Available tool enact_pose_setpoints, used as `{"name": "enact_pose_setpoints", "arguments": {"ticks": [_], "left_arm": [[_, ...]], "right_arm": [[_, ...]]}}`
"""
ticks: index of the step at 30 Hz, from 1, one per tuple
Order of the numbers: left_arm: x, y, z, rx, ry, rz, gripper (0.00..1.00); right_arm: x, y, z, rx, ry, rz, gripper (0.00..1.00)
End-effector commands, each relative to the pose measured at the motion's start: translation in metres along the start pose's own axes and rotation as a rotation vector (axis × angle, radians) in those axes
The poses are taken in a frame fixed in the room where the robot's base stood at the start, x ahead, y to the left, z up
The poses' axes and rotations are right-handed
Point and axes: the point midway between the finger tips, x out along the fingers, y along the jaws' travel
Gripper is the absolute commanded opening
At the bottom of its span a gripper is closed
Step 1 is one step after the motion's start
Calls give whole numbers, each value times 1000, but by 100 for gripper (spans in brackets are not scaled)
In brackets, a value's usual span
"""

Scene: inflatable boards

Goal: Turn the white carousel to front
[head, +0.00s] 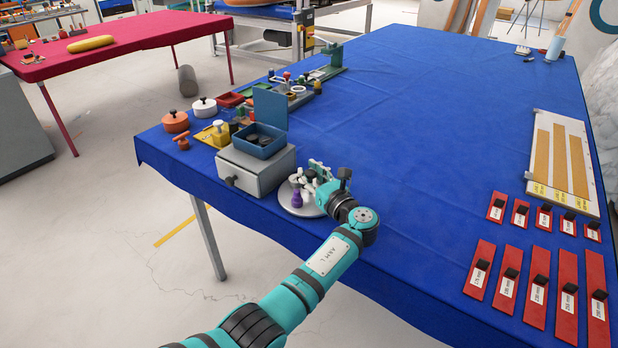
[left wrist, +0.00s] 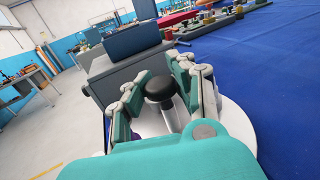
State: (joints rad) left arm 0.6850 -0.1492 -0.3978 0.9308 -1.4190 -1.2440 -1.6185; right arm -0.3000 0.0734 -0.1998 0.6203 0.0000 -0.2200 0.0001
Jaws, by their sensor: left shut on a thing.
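The white carousel (head: 289,207) is a low round turntable on the blue table, in front of the grey drawer box. A purple bottle-like piece (head: 297,199) stands near its left edge. My left gripper (head: 312,174) reaches over the carousel and hides much of its right side. In the left wrist view the white disc (left wrist: 238,124) shows beyond the fingers. The fingers there are closed in around a black round-topped knob (left wrist: 160,88) that stands up from the carousel. What the knob joins below is partly hidden. My right gripper is not in view.
The grey drawer box (head: 262,173), with a blue open-lidded box (head: 270,108) on top, stands close behind and left of the carousel. Pots (head: 175,122) and small trays lie farther left. Red labelled boards (head: 537,290) lie at the right. The middle of the blue table is clear.

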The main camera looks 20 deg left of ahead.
Motion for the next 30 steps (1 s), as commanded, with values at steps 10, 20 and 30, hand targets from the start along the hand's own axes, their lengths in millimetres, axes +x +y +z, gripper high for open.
{"name": "enact_pose_setpoints", "arguments": {"ticks": [10,20,30], "left_arm": [[-4,0,-9,5,17,29,0],[-4,0,-8,4,17,29,0],[-2,0,-4,1,8,30,52]], "right_arm": [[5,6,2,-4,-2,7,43],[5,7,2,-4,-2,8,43],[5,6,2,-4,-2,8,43]]}}
